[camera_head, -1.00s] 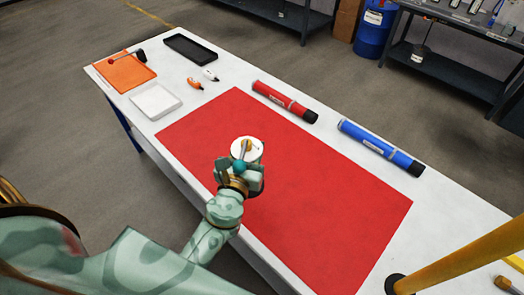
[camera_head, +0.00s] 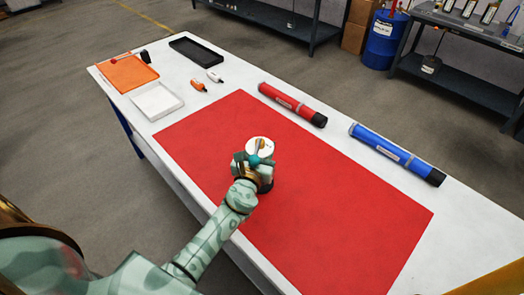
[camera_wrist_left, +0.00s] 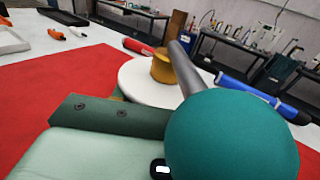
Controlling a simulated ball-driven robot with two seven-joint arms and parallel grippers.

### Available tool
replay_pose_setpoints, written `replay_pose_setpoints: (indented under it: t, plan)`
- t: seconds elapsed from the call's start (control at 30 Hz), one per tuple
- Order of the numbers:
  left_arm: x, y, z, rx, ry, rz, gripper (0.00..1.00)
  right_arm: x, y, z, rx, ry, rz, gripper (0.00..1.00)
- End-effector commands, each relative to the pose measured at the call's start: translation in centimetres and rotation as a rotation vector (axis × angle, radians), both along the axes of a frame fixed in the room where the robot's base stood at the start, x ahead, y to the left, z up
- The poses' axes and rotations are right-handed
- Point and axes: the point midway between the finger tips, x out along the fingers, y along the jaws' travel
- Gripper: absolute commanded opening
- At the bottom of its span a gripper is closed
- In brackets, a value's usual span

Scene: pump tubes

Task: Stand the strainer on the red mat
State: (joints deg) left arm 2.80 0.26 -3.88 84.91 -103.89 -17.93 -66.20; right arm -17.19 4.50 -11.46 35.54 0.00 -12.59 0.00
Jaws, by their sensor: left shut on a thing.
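The strainer (camera_head: 255,143) is a short body with a round white top and a brass fitting. My left gripper (camera_head: 250,163) is shut on it, over the left-middle part of the red mat (camera_head: 340,215). The strainer looks upright. Its lower part is hidden behind the gripper, and I cannot tell whether it touches the mat. In the left wrist view the white top (camera_wrist_left: 135,80) shows just beyond my gripper, with a teal ball in front. My right gripper is not in view.
A red tube (camera_head: 292,104) and a blue tube (camera_head: 395,153) lie along the far edge of the white table. An orange tray (camera_head: 130,75), a white tray (camera_head: 157,100) and a black tray (camera_head: 196,51) are at the far left. The mat around the strainer is clear.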

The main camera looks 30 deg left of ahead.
Motion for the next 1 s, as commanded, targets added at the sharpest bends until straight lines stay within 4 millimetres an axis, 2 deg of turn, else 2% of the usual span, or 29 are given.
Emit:
replay_pose_setpoints:
  t: [0.17, 0.33, 0.37, 0.4, 0.43, 0.77, 0.87, 1.0]
  plan:
    - [0.0, 0.0, 0.3, 0.001, -0.004, 0.0, 0.0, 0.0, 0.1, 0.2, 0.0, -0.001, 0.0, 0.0]
    - [0.0, 0.0, -0.2, 0.001, -0.003, 0.0, 0.0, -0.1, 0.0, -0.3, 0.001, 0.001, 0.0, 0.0]
    - [0.0, 0.0, -0.2, -0.001, -0.001, -0.001, 0.52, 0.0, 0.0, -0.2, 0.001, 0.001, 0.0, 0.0]
    - [0.0, 0.0, -0.1, -0.001, -0.001, -0.001, 0.63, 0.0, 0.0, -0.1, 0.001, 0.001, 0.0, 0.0]
    - [0.0, 0.0, -0.1, -0.001, -0.001, -0.001, 0.65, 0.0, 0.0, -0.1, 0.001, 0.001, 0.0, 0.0]
    - [0.0, 0.0, 0.4, -0.001, -0.002, 0.0, 0.65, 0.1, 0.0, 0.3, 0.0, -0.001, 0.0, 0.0]
    - [-1.4, -0.3, 0.2, 0.0, 0.001, -0.002, 0.65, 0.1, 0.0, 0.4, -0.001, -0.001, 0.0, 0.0]
    - [-4.6, -0.9, 0.2, 0.001, 0.002, -0.001, 0.65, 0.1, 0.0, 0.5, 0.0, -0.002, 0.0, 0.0]
